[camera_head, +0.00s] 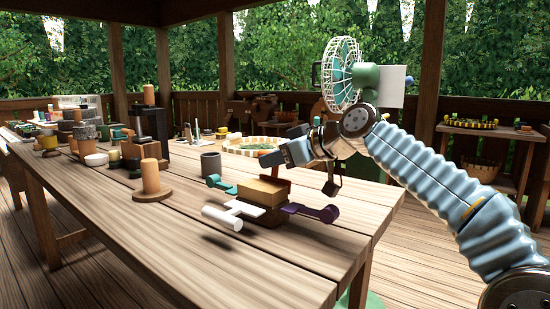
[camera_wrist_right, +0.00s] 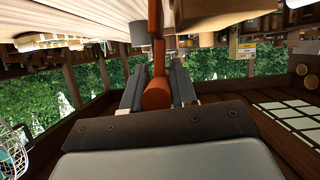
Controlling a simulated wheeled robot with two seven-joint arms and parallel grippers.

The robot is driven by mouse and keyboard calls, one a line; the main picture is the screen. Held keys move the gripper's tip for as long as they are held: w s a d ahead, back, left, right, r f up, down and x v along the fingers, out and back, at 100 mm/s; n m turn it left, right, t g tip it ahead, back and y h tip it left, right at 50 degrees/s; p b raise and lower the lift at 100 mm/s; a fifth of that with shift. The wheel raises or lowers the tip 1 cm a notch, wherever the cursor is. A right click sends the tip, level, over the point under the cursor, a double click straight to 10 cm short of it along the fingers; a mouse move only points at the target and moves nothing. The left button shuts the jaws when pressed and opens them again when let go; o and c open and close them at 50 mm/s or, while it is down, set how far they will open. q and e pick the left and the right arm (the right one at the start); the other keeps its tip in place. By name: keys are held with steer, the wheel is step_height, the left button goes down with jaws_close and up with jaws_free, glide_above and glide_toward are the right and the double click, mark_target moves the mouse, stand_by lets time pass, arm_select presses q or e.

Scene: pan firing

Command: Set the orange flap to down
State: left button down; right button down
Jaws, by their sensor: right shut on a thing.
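A wooden block (camera_head: 258,192) stands on the table and has coloured flaps on its sides. The orange flap (camera_head: 283,174) rises at the block's back right, its outer end hidden by my right gripper (camera_head: 274,158). In the right wrist view, the orange flap (camera_wrist_right: 157,94) shows as a thin arm with a thick round end between the two fingers of my right gripper (camera_wrist_right: 158,88). That gripper is shut on the round end. The white flap (camera_head: 222,218), teal flap (camera_head: 220,185) and purple flap (camera_head: 326,213) stick out from the block. My left gripper is out of view.
A grey cup (camera_head: 211,163) stands behind the teal flap. A wooden peg on a round base (camera_head: 151,180) stands to the left. Jars, bowls and a black machine (camera_head: 152,124) crowd the table's far left. The table's front (camera_head: 200,265) is clear.

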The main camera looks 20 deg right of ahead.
steer(key=w+d+m+y+p, duration=0.1)
steer(key=w+d+f+m+g+y, duration=0.1)
steer(key=m, duration=0.1)
steer(key=w+d+f+m+g+y+p, duration=0.1)
steer(key=m, duration=0.1)
steer(key=shift+d+f+p, duration=0.25)
steer(key=shift+d+p, duration=0.05)
steer(key=shift+d, duration=0.1)
steer(key=shift+w+d+f+m+y, duration=0.2)
steer(key=shift+f+m+y, duration=0.2)
steer(key=shift+m, duration=0.2)
steer(key=shift+w+d+f+m+y, duration=0.1)
steer(key=shift+d+f+m+y, duration=0.1)
steer(key=shift+f+m+y, duration=0.3)
steer(key=shift+w+d+f+m+y+b, duration=0.15)
steer(key=shift+f+m+y+b, duration=0.15)
steer(key=shift+f+m, duration=0.35)
steer(key=shift+w+d+f+m+y+b, duration=0.15)
steer(key=shift+f+m+y, duration=0.2)
steer(key=shift+m, duration=0.5)
steer(key=shift+s, duration=0.1)
steer(key=c, duration=1)
jaws_free()
steer(key=shift+o, duration=0.2)
